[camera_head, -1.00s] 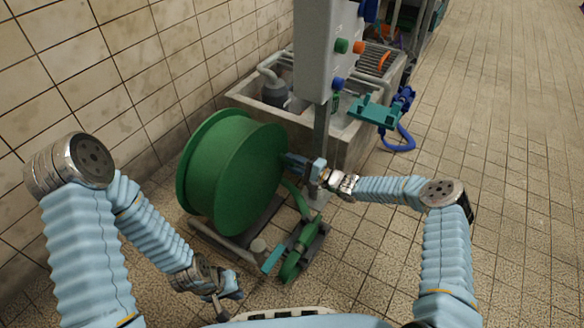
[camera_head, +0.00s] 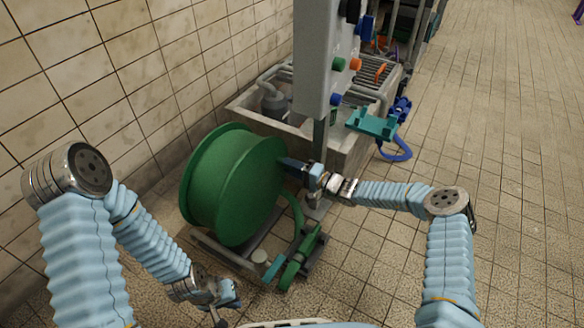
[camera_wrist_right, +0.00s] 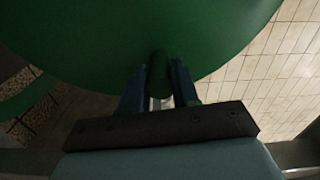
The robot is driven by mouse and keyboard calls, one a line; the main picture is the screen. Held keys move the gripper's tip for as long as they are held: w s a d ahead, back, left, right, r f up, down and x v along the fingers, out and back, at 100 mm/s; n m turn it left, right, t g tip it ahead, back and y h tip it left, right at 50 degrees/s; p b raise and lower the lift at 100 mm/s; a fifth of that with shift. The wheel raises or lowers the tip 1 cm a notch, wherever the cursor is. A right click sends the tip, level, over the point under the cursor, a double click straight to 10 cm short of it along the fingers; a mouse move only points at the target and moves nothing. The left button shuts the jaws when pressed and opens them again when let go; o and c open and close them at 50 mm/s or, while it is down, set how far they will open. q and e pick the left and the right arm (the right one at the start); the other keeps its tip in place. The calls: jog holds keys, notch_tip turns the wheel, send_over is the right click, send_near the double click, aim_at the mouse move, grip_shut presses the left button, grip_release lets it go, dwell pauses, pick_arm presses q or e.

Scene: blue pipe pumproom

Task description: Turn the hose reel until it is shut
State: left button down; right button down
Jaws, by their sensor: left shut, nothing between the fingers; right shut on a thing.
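The green hose reel (camera_head: 225,185) stands on a low frame by the tiled wall, left of centre in the head view. Its round side disc fills the top of the right wrist view (camera_wrist_right: 180,40). My right gripper (camera_head: 286,164) is at the right side of the reel. In the right wrist view its two dark blue fingers are shut on a short dark green handle (camera_wrist_right: 158,66) that sticks out from the disc. My left gripper (camera_head: 231,298) is shut and empty, low in front of the reel and apart from it.
A green hose (camera_head: 295,210) runs down to a green nozzle piece (camera_head: 297,265) at the reel's foot. A grey cabinet (camera_head: 318,55) with coloured knobs and a stone trough (camera_head: 345,145) stand behind. A teal bracket (camera_head: 371,123) juts out there. The floor to the right is clear.

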jog(key=c, duration=0.8)
grip_release()
jog(key=shift+c, duration=0.2)
jog(key=p+v, duration=0.1)
jog(key=v, duration=1.2)
jog(key=shift+s+d, duration=0.3)
